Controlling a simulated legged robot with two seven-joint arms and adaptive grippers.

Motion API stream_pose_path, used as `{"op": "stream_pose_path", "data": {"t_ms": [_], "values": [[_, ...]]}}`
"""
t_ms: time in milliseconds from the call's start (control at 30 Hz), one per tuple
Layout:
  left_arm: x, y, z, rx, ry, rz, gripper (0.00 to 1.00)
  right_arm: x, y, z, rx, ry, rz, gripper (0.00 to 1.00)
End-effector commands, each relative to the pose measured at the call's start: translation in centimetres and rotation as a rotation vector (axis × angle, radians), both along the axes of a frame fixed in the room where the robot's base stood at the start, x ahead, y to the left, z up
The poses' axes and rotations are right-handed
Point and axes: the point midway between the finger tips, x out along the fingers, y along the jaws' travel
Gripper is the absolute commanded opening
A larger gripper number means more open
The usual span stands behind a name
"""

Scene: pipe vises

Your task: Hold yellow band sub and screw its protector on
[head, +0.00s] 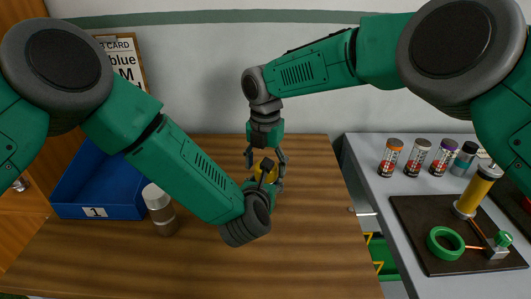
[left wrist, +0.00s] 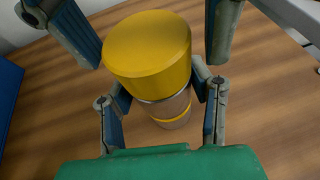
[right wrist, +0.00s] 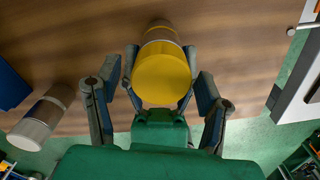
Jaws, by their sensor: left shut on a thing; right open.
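The yellow band sub (left wrist: 175,108) is a grey metal cylinder with a yellow stripe, upright over the wooden table. My left gripper (left wrist: 163,102) is shut around it. The yellow protector (left wrist: 148,50) sits on the sub's top end; I cannot tell how far it is threaded. It also shows in the right wrist view (right wrist: 163,78), and in the head view it is mostly hidden between the grippers. My right gripper (head: 265,158) comes down from above. Its open fingers stand on both sides of the protector, apparently clear of it.
Another sub (head: 160,210) stands on the wooden table (head: 310,250) at left, near a blue bin (head: 100,185) marked 1. At right, a grey bench (head: 365,165) holds several small bottles and a dark mat (head: 425,225) with tools. The table's front right is clear.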

Motion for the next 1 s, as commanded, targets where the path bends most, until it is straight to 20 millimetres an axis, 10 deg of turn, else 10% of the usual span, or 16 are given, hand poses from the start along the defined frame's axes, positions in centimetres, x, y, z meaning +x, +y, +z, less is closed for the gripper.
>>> {"op": "stream_pose_path", "data": {"t_ms": [400, 567, 767, 1000], "values": [[0.04, 0.04, 0.02, 0.000, -0.001, 0.001, 0.00, 0.01, -0.03, -0.88, 0.000, -0.001, -0.001, 0.64], [0.04, 0.03, 0.03, 0.000, -0.001, 0.001, 0.00, 0.01, -0.03, -0.87, 0.000, -0.001, -0.001, 0.12], [0.03, 0.01, 0.03, 0.000, -0.001, 0.000, 0.00, 0.01, -0.02, -0.87, -0.001, -0.002, -0.050, 0.12], [0.00, -0.03, 0.04, -0.001, -0.001, -0.001, 0.00, 0.03, 0.02, -0.85, -0.003, -0.005, -0.541, 0.12]]}}
